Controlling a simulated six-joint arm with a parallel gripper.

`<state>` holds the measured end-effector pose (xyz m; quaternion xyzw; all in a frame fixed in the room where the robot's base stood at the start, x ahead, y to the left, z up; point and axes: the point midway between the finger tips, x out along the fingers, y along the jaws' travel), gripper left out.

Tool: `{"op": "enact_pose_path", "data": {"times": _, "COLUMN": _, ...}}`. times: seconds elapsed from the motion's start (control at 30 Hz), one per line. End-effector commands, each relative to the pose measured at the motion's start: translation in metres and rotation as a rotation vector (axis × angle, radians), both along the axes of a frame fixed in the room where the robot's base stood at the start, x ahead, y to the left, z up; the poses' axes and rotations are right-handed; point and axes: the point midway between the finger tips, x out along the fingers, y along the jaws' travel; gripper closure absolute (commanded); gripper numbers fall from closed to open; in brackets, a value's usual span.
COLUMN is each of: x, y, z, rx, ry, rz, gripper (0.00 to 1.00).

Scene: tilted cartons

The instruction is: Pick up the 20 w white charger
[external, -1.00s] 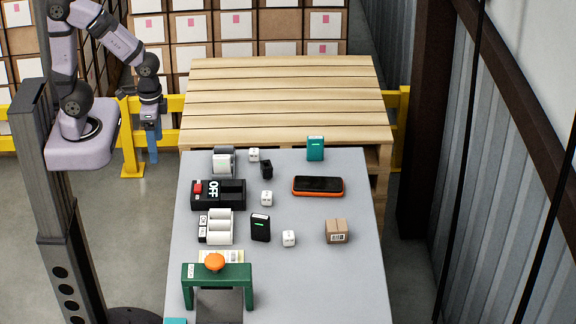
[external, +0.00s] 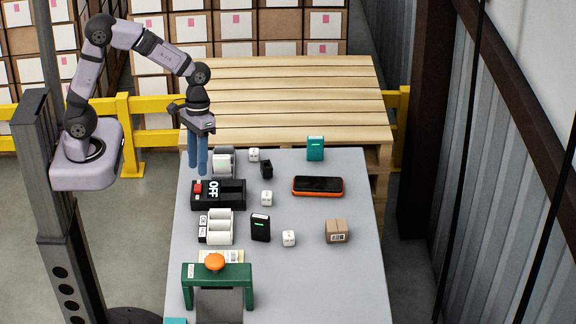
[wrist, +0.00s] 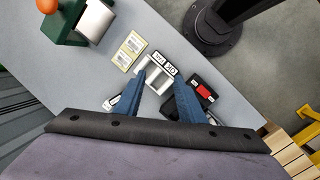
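Three small white cube-shaped chargers stand on the grey table: one at the back (external: 253,154), one in the middle (external: 267,198) and one further front (external: 288,238). Their markings are too small to read, so I cannot tell which is 20 W. My gripper (external: 197,170) is above the table's back left corner, left of all three, with its blue fingers pointing down. In the wrist view my gripper (wrist: 163,68) is open, its fingers apart with nothing held between them. I cannot make out the chargers in that view.
Near the gripper are a black OFF switch box (external: 232,194) and white rolls (external: 220,226). A black power bank (external: 260,228), orange-edged phone (external: 318,186), teal box (external: 315,148), small carton (external: 337,231) and green stand (external: 188,285) share the table. The table's right side has free room.

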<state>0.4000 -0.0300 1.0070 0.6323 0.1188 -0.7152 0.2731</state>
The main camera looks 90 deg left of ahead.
Motion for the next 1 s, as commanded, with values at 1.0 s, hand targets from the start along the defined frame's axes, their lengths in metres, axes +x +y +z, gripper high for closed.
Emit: {"op": "enact_pose_path", "data": {"times": 1.0, "x": 0.241, "y": -0.004, "z": -0.183, "rx": -0.821, "ry": 0.541, "rz": 0.873, "gripper": 0.64}}
